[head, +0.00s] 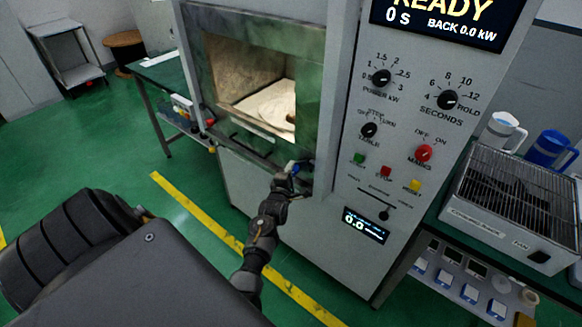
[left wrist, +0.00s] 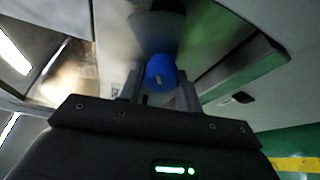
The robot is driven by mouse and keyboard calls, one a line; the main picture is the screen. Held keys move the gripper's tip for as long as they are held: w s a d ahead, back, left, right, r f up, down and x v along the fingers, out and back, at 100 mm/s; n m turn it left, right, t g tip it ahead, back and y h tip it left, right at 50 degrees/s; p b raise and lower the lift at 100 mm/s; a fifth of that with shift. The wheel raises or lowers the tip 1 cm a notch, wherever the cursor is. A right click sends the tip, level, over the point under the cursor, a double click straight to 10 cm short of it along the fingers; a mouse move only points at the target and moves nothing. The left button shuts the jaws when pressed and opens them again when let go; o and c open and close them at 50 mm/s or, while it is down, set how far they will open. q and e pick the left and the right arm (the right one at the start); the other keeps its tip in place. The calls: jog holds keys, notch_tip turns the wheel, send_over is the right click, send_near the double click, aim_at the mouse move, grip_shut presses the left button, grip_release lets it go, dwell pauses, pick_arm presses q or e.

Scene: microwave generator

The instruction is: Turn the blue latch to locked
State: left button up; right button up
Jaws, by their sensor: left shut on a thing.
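The blue latch (left wrist: 160,72) is a round blue knob in the left wrist view, on the pale front of the microwave generator (head: 262,215). In the head view only a small bit of blue shows by the door's lower right corner. My left gripper (head: 292,170) is there, its two fingers shut on the latch; it fills the middle of the left wrist view (left wrist: 158,92). The gripper hides most of the latch in the head view, so I cannot tell its angle there. My right gripper is not in view.
Right of the door is a control panel with knobs, a red knob (head: 424,152) and coloured buttons. A wire-topped box (head: 510,200) and jugs stand on the right-hand bench. A green table (head: 160,75) is behind at left. Green floor with a yellow line (head: 200,222) is clear.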

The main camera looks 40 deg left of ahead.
pick_arm(q)
jog(key=o, duration=1)
jog(key=p+v, duration=0.6)
jog(key=v, duration=0.5)
jog(key=shift+w, duration=0.1)
jog(key=shift+f, duration=0.1)
